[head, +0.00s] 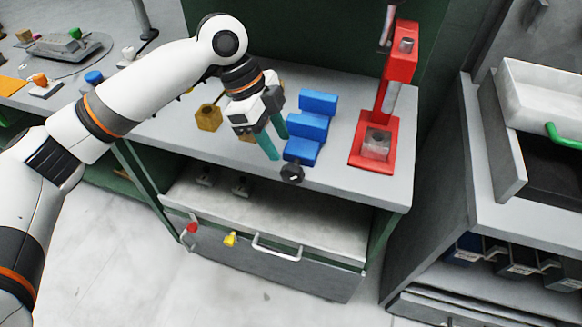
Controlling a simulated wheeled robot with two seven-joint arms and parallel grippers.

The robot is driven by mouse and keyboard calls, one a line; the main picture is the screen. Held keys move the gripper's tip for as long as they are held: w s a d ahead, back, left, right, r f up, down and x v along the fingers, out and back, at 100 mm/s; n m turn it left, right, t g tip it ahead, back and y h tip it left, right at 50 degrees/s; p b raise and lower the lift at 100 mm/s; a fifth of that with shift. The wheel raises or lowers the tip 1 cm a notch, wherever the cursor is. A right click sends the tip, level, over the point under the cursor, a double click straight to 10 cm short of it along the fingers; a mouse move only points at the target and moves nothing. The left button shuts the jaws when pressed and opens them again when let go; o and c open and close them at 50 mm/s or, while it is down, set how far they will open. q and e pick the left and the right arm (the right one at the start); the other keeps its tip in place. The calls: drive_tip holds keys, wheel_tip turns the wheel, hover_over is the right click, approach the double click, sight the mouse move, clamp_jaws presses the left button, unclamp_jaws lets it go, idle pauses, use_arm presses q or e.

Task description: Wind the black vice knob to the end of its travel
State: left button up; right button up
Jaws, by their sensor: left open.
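The blue vice (312,121) stands on the grey workbench, left of the red press. Its black knob (291,173) sticks out at the bench's front edge, below the vice's near end. My left gripper (272,148) comes in from the upper left with its two teal fingers pointing down. The fingers are apart and hold nothing that I can see. They are just left of the vice, above and slightly left of the knob, and do not appear to touch the knob. My right gripper is out of view.
A red press (404,65) stands right of the vice. Brass-coloured blocks (208,117) lie left of and behind the gripper. A drawer with a pale handle (277,248) is below the bench. A grey cabinet with a white tray (545,92) stands at the right.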

sight(296, 168)
use_arm(q)
drive_tip(key=x, duration=0.8)
drive_tip(key=shift+c, duration=0.2)
drive_tip(key=c, duration=0.9)
drive_tip(key=shift+r+p, duration=0.15)
drive_tip(key=shift+p, duration=0.15)
clamp_jaws()
drive_tip(key=y+p, duration=0.2)
drive_tip(key=p, duration=0.2)
drive_tip(key=d+t+y+p, duration=0.1)
drive_tip(key=y+p, duration=0.1)
drive_tip(key=p, duration=0.2)
drive_tip(key=shift+s+r, duration=0.15)
drive_tip(key=shift+r, duration=0.05)
drive_tip(key=shift+f+t+y+p, duration=0.25)
drive_tip(key=shift+t+y+p, duration=0.05)
drive_tip(key=shift+y+p, duration=0.45)
drive_tip(key=shift+f, duration=0.2)
